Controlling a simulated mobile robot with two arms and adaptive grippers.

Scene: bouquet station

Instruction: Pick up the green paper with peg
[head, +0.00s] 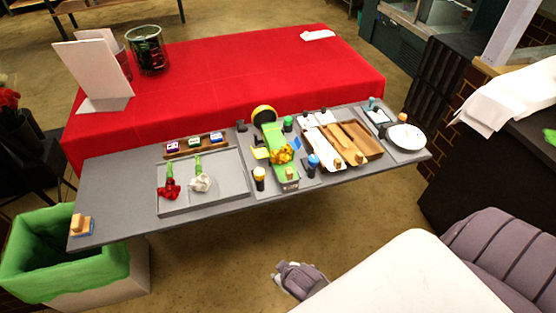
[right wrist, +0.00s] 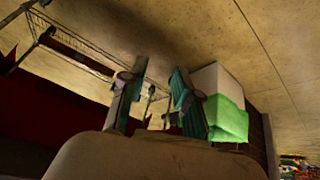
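The green paper (head: 273,133) lies as a long strip across the middle of the grey table. A small wooden peg (head: 290,173) sits at its near end, beside a small box-like end piece. A yellow flower-like thing (head: 282,156) lies over the strip and hides part of it. My right gripper (right wrist: 153,80) shows in the right wrist view with its two fingers apart and nothing between them. It is clear of the green paper, which I cannot make out in that view. My left gripper is not in view.
A grey tray (head: 220,200) holds a red and a white flower at left. A wooden tray (head: 369,145) and white bowl (head: 406,137) stand at right. Dark bottles (head: 259,179) flank the paper. A green-lined bin (head: 40,270) stands at the table's left end.

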